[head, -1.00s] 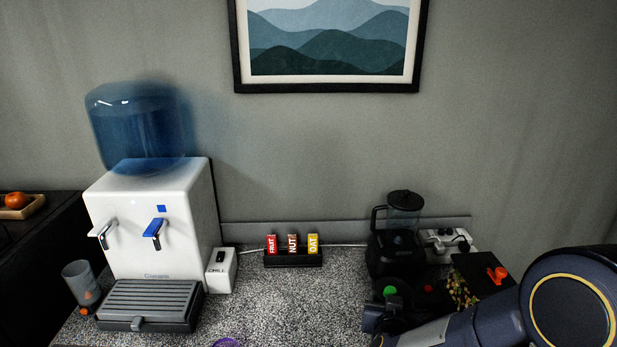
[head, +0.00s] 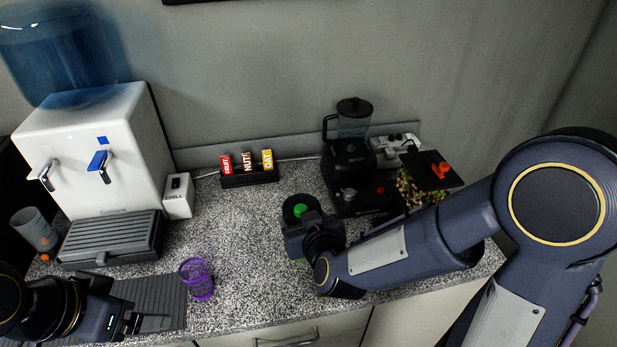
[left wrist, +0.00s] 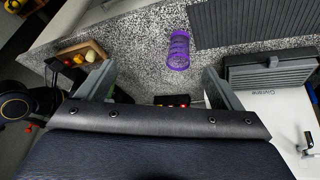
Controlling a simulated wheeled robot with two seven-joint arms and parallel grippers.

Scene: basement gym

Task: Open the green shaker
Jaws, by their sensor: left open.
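A dark round top with a green spot (head: 300,210) shows at the middle of the counter in the head view. A sliver of green also shows lower down, beside my right gripper. I take this to be the green shaker; its body is mostly hidden by my right gripper (head: 303,238). My right gripper is right at it, and whether its fingers touch or grasp it is hidden. My left gripper (head: 150,323) is open and empty over the dark ribbed mat at front left. Its two fingers also show apart in the left wrist view (left wrist: 158,88).
A purple cup (head: 197,280) stands beside the ribbed mat (head: 160,295). A water dispenser (head: 95,140) is at left, with a grey cup (head: 35,230) beside it. A bar holder (head: 250,180), blender (head: 350,135) and dark board (head: 430,165) line the back. Middle counter is clear.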

